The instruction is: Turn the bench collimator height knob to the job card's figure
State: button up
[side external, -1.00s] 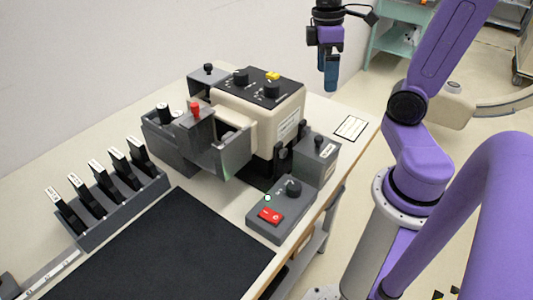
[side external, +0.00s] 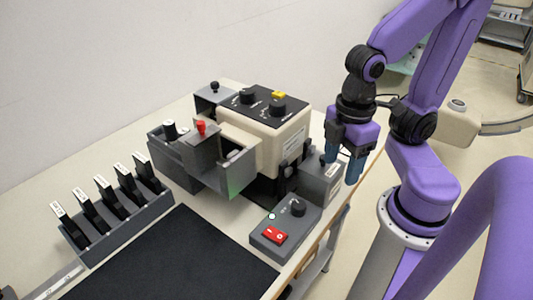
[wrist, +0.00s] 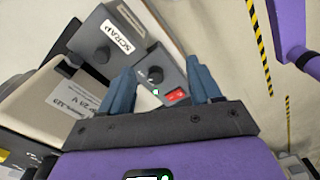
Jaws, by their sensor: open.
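The beige bench machine (side external: 280,138) has a black top panel with two black knobs, one at the back left (side external: 247,97) and one nearer (side external: 278,109), and a yellow button. I cannot read which knob is the height knob. My gripper (side external: 342,162) is open and empty, its blue fingers pointing down beside the grey scrap box, right of the machine. In the wrist view my open fingers (wrist: 160,70) frame the grey switch box (wrist: 168,78), with its knob (wrist: 155,74) and red switch (wrist: 177,95). The job card is not visible now.
The scrap box (side external: 322,182) stands close to my fingers. The switch box (side external: 285,228) is in front of it. A rack of black labelled pieces (side external: 120,220) and a dark mat (side external: 175,265) lie to the left. The bench's right edge is near my gripper.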

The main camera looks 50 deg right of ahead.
jog(key=w+a+r+g, duration=0.1)
jog(key=w+a+r, duration=0.7)
jog(key=a, duration=0.2)
notch_tip(320, 180, up, 18)
send_over(247, 91)
jog(key=shift+m+t, duration=0.4)
notch_tip(247, 91, down, 18)
jog(key=shift+r, duration=0.25)
jog(key=c, duration=1)
jog(key=shift+c, duration=0.2)
